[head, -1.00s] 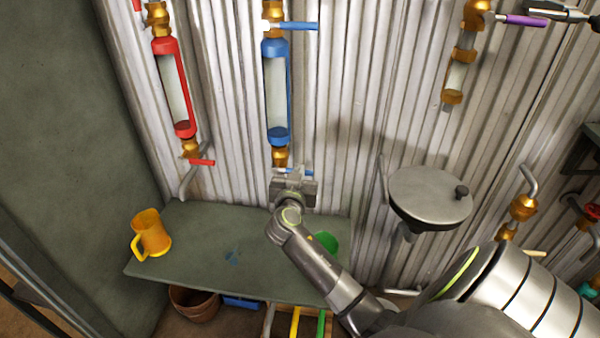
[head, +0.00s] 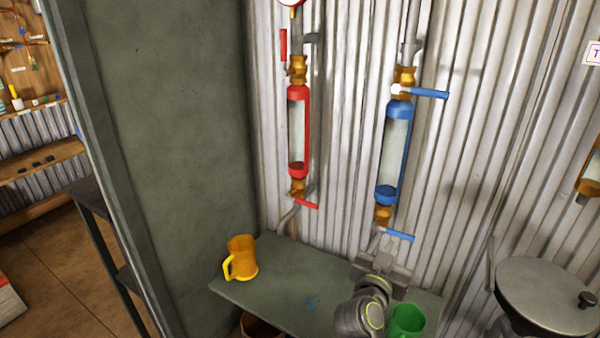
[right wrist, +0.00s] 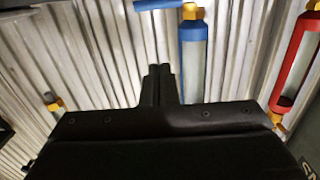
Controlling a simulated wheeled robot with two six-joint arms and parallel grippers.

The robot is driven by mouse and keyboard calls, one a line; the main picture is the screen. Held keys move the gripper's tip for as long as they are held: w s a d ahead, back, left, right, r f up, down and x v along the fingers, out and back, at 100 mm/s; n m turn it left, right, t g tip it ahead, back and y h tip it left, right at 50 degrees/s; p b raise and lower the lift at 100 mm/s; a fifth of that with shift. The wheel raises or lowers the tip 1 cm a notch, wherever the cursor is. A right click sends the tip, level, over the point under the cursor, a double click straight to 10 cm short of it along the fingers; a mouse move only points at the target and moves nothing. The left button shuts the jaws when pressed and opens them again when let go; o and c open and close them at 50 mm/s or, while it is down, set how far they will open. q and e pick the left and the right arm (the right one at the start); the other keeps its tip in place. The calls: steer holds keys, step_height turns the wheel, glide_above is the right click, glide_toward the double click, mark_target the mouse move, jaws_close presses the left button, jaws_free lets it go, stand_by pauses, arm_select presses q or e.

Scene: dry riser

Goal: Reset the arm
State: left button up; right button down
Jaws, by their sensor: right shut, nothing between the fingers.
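My right gripper (head: 384,266) is just below the lower blue lever (head: 399,236) of the blue sight-glass column (head: 393,150), above the back of the grey-green table (head: 285,280). In the right wrist view its two fingers (right wrist: 160,84) are together with nothing between them. The blue column (right wrist: 193,65) shows there beside the fingertips, with a blue lever (right wrist: 160,4) at the top edge. I cannot tell whether the gripper touches the lever. My left gripper is not in view.
A yellow mug (head: 241,258) stands at the table's left, and a green cup (head: 407,320) is beside my right wrist. A red sight-glass column (head: 298,135) is on the corrugated wall to the left. A round grey basin (head: 550,295) is at the right.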

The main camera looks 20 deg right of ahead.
steer(key=s+d+f+n+g+y, duration=0.1)
steer(key=s+f+n+g+y, duration=0.35)
steer(key=s+f, duration=0.85)
steer(key=s+a+f+n+g+y, duration=0.2)
steer(key=s+a+f+n+y, duration=0.1)
steer(key=s, duration=0.5)
steer(key=s+a+f+n+g+y, duration=0.2)
steer(key=s+a+y, duration=0.15)
steer(key=s, duration=0.35)
step_height(320, 180, down, 20)
steer(key=d+p, duration=0.2)
steer(key=p, duration=0.2)
steer(key=s+f+g+y+p, duration=0.1)
steer(key=s+f+g+p, duration=0.1)
steer(key=s+f, duration=1.2)
steer(key=shift+s+a+p, duration=0.45)
steer(key=shift+p, duration=0.1)
steer(key=shift+s, duration=0.15)
